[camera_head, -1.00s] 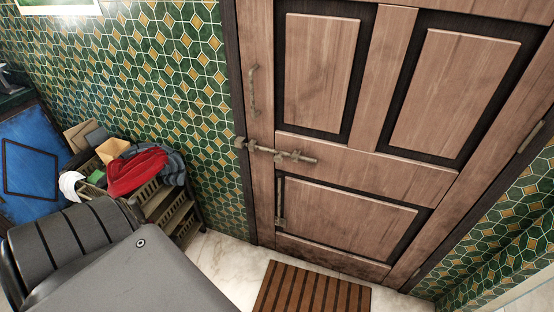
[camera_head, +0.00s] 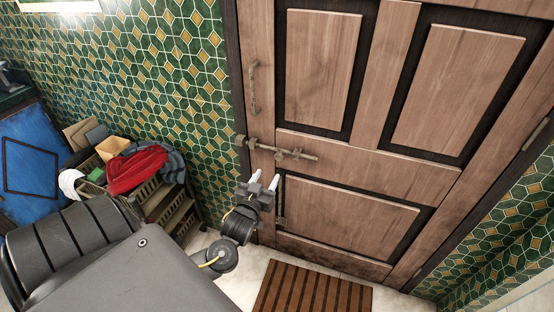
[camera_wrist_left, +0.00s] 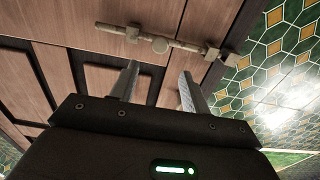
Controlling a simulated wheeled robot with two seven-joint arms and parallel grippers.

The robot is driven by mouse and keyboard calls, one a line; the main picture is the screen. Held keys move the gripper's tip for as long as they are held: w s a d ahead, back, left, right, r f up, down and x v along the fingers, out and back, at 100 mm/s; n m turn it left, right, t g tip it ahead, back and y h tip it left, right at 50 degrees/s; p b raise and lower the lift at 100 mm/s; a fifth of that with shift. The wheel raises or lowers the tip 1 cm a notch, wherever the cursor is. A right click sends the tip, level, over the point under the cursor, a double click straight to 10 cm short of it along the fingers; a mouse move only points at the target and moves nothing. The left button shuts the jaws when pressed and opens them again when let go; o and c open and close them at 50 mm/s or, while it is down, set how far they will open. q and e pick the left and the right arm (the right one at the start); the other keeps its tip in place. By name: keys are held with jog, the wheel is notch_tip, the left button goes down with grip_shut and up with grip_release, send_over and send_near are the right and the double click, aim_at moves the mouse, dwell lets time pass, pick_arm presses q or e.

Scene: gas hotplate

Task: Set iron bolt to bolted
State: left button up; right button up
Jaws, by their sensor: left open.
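The iron bolt (camera_head: 283,152) is a rusty horizontal rod with brackets on the left part of the wooden door (camera_head: 347,215). Its left end lies at the dark door frame. It also shows in the left wrist view (camera_wrist_left: 160,45), above and beyond the fingers. My left gripper (camera_head: 265,178) is open and empty, a little below the bolt and apart from it. In the left wrist view its two fingers (camera_wrist_left: 158,82) point up toward the bolt with a clear gap between them. My right gripper is not in view.
A curved pull handle (camera_head: 253,90) is above the bolt. A small metal fitting (camera_head: 281,208) is low on the door. A crate (camera_head: 160,200) with a red cloth (camera_head: 136,170) stands at left by the tiled wall. A slatted mat (camera_head: 312,292) lies before the door.

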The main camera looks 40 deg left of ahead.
aim_at(278, 157)
pick_arm(q)
jog(key=x, duration=1)
jog(key=shift+w+a+p, duration=0.1)
jog(key=shift+w+p, duration=0.05)
jog(key=shift+p, duration=0.15)
grip_shut()
